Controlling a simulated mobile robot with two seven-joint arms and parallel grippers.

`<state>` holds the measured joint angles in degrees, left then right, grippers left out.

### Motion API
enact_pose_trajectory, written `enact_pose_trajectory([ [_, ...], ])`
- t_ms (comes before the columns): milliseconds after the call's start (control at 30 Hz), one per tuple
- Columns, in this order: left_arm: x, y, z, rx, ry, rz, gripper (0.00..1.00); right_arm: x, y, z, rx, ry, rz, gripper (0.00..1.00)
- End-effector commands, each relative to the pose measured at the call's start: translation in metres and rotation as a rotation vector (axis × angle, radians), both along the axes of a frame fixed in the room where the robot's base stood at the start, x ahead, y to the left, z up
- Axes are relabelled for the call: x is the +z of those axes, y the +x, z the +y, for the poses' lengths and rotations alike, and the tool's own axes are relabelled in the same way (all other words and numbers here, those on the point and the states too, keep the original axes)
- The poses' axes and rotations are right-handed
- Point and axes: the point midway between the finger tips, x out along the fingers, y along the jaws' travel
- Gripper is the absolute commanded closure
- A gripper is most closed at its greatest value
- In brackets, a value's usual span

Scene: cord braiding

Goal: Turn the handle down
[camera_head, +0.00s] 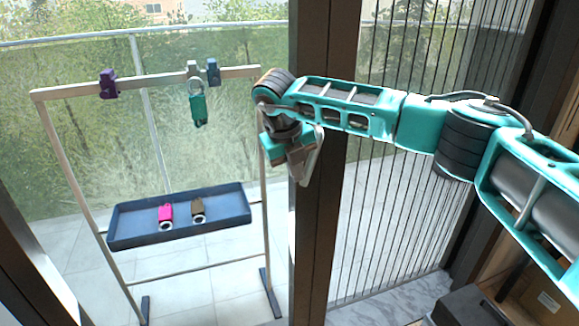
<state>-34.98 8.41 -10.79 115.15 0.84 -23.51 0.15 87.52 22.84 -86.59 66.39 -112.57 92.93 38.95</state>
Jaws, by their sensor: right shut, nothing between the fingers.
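My right gripper (298,168) comes in from the right on a teal arm. It points downward in front of the dark door frame post (327,120) and is shut with nothing held. I cannot make out a handle clearly; the gripper covers part of the post, and a handle there may be hidden behind it. I cannot tell whether the gripper touches the post. My left gripper is not in view.
On the left stands a light rack (58,94) with purple, grey and blue clips on its bar and a teal piece (198,109) hanging. Its blue tray (125,236) holds a pink piece (166,212) and a brown piece (198,207). Vertical cords (400,200) hang right of the post.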

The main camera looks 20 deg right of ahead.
Motion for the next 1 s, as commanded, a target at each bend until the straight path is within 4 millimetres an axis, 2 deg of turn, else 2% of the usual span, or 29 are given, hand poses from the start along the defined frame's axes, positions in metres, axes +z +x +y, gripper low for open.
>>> enact_pose_trajectory([
  [100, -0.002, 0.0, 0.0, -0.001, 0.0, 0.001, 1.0, -0.005, 0.0, -0.009, -0.006, 0.001, 0.001, 1.0],
  [400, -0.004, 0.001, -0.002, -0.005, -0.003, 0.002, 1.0, -0.009, 0.001, -0.017, -0.003, -0.105, -0.004, 1.0],
  [1000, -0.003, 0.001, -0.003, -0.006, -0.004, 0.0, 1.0, -0.009, 0.001, -0.019, -0.004, -0.132, -0.006, 1.0],
])
